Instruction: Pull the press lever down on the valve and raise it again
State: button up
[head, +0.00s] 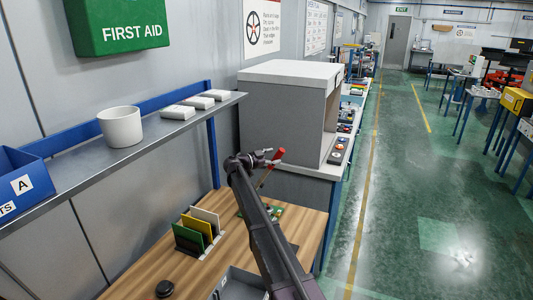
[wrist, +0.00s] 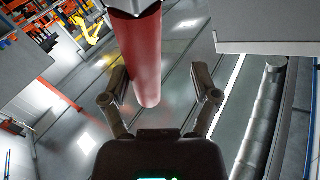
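The press lever has a red grip (head: 278,154) and stands raised on a thin reddish stem, slanting up to the right in the head view. The valve's green base (head: 275,212) sits on the wooden bench, partly hidden behind my arm. My gripper (head: 268,158) is up at the red grip's height, just left of it in the picture. In the wrist view the red grip (wrist: 138,55) comes down from the top, and its rounded end lies between the fingers of my open gripper (wrist: 160,82). It is close to the left finger, with a clear gap to the right one; contact cannot be told.
A rack with green, yellow and white plates (head: 198,232) stands left of my arm on the wooden bench (head: 145,275). A grey open bin (head: 240,285) is at the front. A grey cabinet (head: 280,115) stands behind the lever. A shelf (head: 75,180) runs along the left wall.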

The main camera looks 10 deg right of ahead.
jog(key=shift+w+a+r+n+h, duration=0.2)
jog(key=shift+w+a+r, duration=0.15)
jog(key=shift+a, duration=0.2)
jog(key=shift+w+a+r+n+h, duration=0.1)
jog(key=shift+w+a+r+n, duration=0.15)
jog(key=shift+a, duration=0.3)
jog(key=shift+s+a, duration=0.1)
jog(key=shift+a, duration=0.15)
jog(key=c, duration=0.4)
jog(key=shift+s+a+r+n+p, duration=0.1)
jog(key=shift+r+n+p, duration=0.15)
jog(key=shift+p, duration=0.1)
grip_shut()
jog(key=s+a+r+n+y+p, duration=0.4)
jog(key=s+a+r+n+p, duration=0.2)
jog(key=n+p, duration=0.8)
notch_tip(320, 180, up, 2)
jog(key=shift+a+r+n, duration=0.25)
jog(key=shift+a+n, duration=0.85)
